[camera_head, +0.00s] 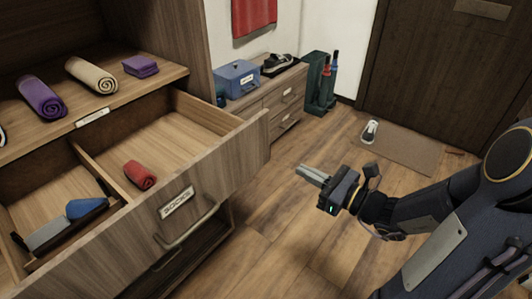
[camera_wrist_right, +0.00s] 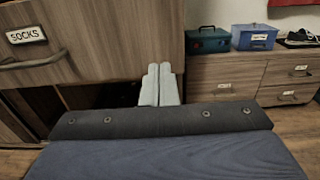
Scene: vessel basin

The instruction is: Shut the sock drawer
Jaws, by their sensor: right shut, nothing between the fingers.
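The sock drawer (camera_head: 236,155) is pulled out of the wooden dresser, with a label reading SOCKS and a curved bar handle (camera_head: 190,228) on its front. My left gripper is not in view.
A shelf (camera_head: 120,105) above the drawer holds purple and beige rolls. A low cabinet (camera_head: 275,97) at the back carries a blue box (camera_head: 237,80) and a shoe. A green umbrella stand (camera_head: 319,85) and a doormat (camera_head: 405,148) are beyond. The floor right of the drawer is clear.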

